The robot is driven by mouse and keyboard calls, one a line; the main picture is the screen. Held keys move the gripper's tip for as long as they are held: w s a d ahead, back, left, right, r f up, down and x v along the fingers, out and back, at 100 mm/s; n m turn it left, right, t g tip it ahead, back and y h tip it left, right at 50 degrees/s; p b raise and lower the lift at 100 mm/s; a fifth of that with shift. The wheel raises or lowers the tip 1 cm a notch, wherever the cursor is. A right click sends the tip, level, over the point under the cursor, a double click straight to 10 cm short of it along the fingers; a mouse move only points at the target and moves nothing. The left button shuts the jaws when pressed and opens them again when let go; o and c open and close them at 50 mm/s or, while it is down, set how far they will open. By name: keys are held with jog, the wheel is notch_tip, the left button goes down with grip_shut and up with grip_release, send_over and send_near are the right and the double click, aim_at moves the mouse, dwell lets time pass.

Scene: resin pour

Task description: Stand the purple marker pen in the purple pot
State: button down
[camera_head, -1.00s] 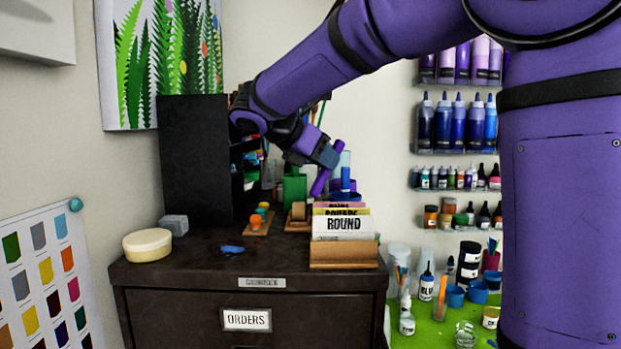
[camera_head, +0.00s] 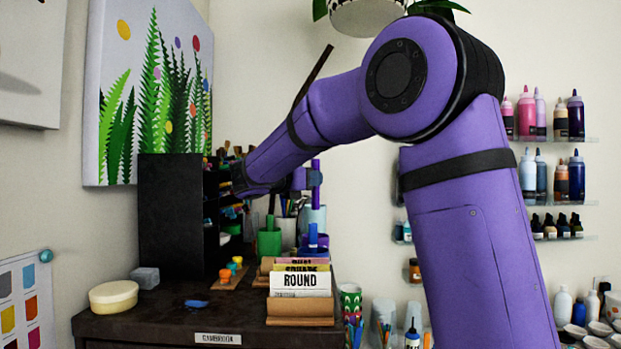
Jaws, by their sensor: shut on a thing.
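The purple marker pen (camera_head: 316,197) is upright in my gripper (camera_head: 314,179), above the back right of the dark cabinet top. Its lower end shows in front of a pale grey-blue cup (camera_head: 313,216). The purple pot (camera_head: 324,241) is small in view below the marker, partly hidden by a blue pot with a blue pen (camera_head: 313,236) standing in it. The marker is apart from the purple pot, higher up. The far side of my gripper is hard to make out.
A green pot (camera_head: 269,243) with a green pen stands left of the blue pot. A card holder marked ROUND (camera_head: 300,284) stands in front of the pots. A black shelf unit (camera_head: 170,215) rises at left.

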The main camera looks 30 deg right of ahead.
notch_tip(320, 180, down, 11)
jog(key=shift+f, duration=0.15)
dwell(1.2)
jog(key=c, duration=1)
grip_release()
jog(key=shift+o, duration=0.2)
jog(key=a, duration=0.3)
jog(key=s+a, duration=0.1)
jog(key=a, duration=0.3)
jog(key=s+a, duration=0.1)
jog(key=a, duration=0.2)
jog(key=shift+a, duration=0.3)
